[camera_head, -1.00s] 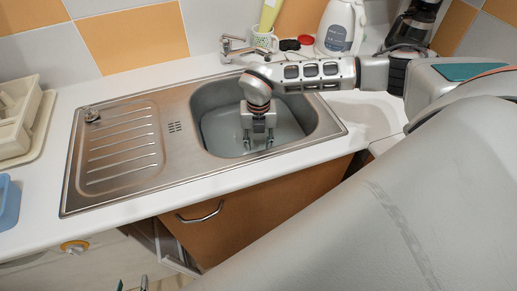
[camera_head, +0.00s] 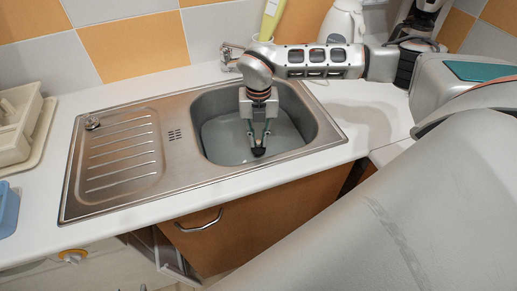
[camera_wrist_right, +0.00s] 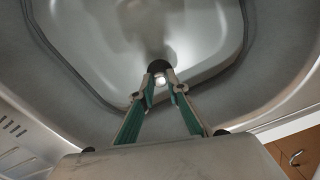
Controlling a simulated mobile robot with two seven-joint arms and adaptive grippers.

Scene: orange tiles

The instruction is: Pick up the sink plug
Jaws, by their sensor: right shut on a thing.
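The sink plug (camera_head: 258,151) is a small dark round piece at the fingertips of my right gripper (camera_head: 258,143), over the sink basin (camera_head: 225,143). In the right wrist view, the right gripper (camera_wrist_right: 161,78) has its fingertips closed on a shiny knob, with the dark plug (camera_wrist_right: 156,66) just beyond them. The fingers point down into the basin, and I cannot tell how far the plug is above its floor. The plug is partly hidden by the fingers. My left gripper does not show clearly in any view.
The steel drainboard (camera_head: 118,160) left of the basin is clear except for a small metal knob (camera_head: 92,122). The faucet (camera_head: 230,52) stands behind the basin. A white kettle (camera_head: 340,22) is at the back right. A cream rack (camera_head: 18,125) stands at the left.

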